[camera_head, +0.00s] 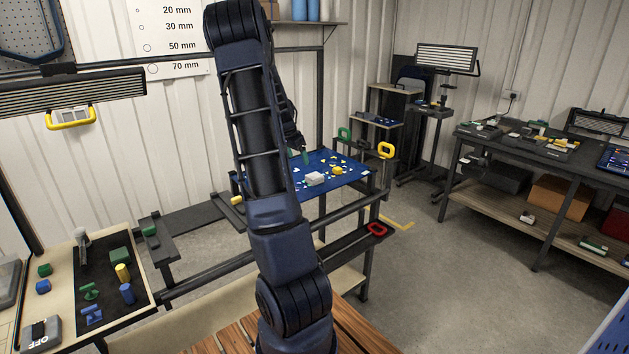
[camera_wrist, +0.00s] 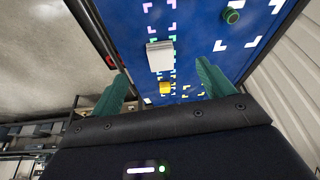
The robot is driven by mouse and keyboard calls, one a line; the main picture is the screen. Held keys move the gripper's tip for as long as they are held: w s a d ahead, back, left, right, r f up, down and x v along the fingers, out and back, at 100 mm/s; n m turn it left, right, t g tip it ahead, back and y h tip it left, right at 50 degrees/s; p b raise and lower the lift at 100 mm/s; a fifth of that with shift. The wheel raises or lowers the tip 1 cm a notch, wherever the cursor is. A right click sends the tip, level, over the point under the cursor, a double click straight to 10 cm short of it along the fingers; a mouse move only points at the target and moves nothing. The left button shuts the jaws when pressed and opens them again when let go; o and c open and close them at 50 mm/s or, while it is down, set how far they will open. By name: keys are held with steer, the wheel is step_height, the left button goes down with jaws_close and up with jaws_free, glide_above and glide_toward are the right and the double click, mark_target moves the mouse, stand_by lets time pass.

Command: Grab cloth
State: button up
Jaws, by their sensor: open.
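A pale, block-like item (camera_head: 315,178) that looks like a folded cloth lies on the blue marked mat (camera_head: 345,179). It also shows in the wrist view (camera_wrist: 160,56), with a white top and greyish layered side. My gripper (camera_wrist: 162,78) is open, its two green fingers wide apart with nothing held between them. In the wrist view the pale item lies beyond the fingertips, roughly centred between them, and apart from both. In the head view my arm hides most of the gripper; one green finger shows above the mat.
A small yellow object (camera_wrist: 165,88) lies on the mat beside the pale item, between my fingers in the wrist view. A green round piece (camera_wrist: 231,15) is farther along the mat. Floor on the right is clear.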

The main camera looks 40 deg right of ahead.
steer(key=m, duration=0.1)
glide_toward(314, 175)
steer(key=shift+g+h, duration=0.3)
steer(key=shift+h, duration=0.1)
steer(key=x, duration=0.6)
steer(key=a+x, duration=0.1)
steer(key=x, duration=0.2)
steer(key=shift+w+d+f, duration=0.15)
steer(key=shift+f, duration=0.45)
steer(key=c, duration=1)
steer(key=shift+c, duration=0.3)
steer(key=shift+r, duration=0.15)
